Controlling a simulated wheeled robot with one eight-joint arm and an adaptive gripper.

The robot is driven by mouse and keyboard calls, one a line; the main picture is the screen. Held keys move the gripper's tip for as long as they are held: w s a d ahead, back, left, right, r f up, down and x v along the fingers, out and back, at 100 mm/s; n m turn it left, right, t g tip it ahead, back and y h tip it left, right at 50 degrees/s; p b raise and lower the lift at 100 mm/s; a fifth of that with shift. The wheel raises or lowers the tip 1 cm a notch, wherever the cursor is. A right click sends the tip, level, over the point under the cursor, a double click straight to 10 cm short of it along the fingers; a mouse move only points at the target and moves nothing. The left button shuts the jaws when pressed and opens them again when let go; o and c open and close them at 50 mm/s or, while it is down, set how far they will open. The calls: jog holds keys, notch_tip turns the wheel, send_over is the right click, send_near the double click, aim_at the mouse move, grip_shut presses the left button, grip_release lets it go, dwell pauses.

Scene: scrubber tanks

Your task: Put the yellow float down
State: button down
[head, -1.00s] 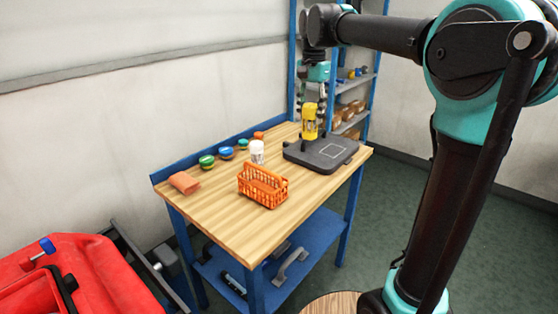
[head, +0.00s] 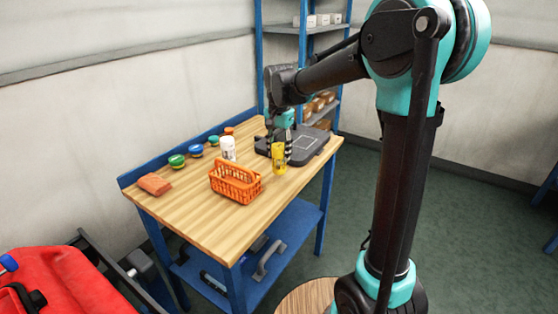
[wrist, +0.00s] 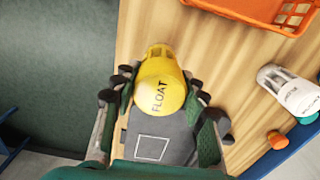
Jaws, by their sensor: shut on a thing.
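The yellow float (head: 279,161) is upright over the wooden table (head: 205,222), just right of the orange basket and in front of the dark platform. In the wrist view the float (wrist: 158,92) shows its rounded top with the word FLOAT. My gripper (head: 280,143) is shut on the float, with a finger on each side of it in the wrist view (wrist: 163,98). I cannot tell whether the float's base touches the table top.
The orange basket (head: 236,186) stands close to the float's left. The dark platform (head: 312,141) with a square outline lies behind. The table's front right is bare.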

aim_at(279, 160)
jog(key=shift+f, duration=1.75)
jog(key=c, duration=0.9)
grip_release()
jog(key=shift+f, duration=0.1)
jog(key=shift+o, duration=0.2)
notch_tip(279, 160, up, 12)
jog(key=shift+f, duration=0.1)
jog(key=shift+s+d, duration=0.15)
jog(key=shift+d, duration=0.1)
jog(key=s+d+f+n+t, duration=0.2)
jog(key=s+d+f+n, duration=0.1)
jog(key=s+d+f, duration=0.6)
jog(key=s+d+f+n+t, duration=0.2)
jog(key=s+d+f+n, duration=0.1)
jog(key=s+d+f, duration=0.6)
jog(key=s+f, duration=0.3)
jog(key=f, duration=0.1)
jog(key=shift+s+f+n, duration=0.15)
jog(key=shift+s+n, duration=0.05)
jog(key=shift+n, duration=0.1)
